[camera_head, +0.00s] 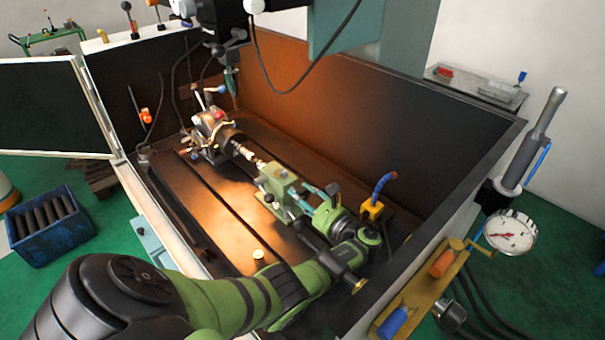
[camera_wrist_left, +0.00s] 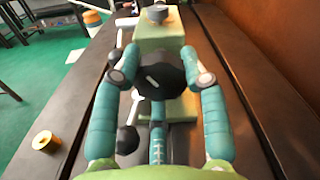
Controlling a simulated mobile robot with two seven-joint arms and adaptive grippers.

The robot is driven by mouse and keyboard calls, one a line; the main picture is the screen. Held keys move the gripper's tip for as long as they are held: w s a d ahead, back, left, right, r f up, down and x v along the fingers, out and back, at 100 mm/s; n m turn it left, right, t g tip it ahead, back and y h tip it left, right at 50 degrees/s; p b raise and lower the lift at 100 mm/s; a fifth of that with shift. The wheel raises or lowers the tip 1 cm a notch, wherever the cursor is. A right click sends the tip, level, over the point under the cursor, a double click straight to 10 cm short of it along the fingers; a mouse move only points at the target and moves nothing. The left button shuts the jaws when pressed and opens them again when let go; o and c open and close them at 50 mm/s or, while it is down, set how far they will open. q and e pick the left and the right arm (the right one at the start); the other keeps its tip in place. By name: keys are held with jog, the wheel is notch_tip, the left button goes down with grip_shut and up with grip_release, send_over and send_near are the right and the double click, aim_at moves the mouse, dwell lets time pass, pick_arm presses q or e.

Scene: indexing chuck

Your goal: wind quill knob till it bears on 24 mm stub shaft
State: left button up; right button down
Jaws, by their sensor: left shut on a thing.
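The green tailstock (camera_head: 279,184) sits on the dark slotted machine bed, and its body shows ahead of my fingers in the left wrist view (camera_wrist_left: 160,35). My left gripper (camera_wrist_left: 160,68) is shut on the black quill knob (camera_wrist_left: 163,80), with one teal finger on each side. In the head view my left gripper (camera_head: 304,199) is at the right end of the tailstock; its fingers mostly hide the knob there. The pale stub shaft (camera_head: 248,154) lies between the chuck (camera_head: 212,128) and the tailstock. I cannot tell whether the quill tip touches it. My right gripper is not in view.
Enclosure walls (camera_head: 350,110) stand close behind and right of the bed. A blue hose nozzle on a yellow block (camera_head: 373,210) stands just right of my left gripper. A brass-coloured round piece (camera_head: 258,254) sits on the front bed. A dial gauge (camera_head: 510,232) is outside right.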

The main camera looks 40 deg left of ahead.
pick_arm(q)
jog(key=shift+r+m+p, duration=0.1)
jog(key=shift+m+p, duration=0.65)
jog(key=shift+m, duration=1.55)
jog(key=o, duration=1.2)
jog(key=shift+c, duration=0.2)
jog(key=shift+f, duration=0.2)
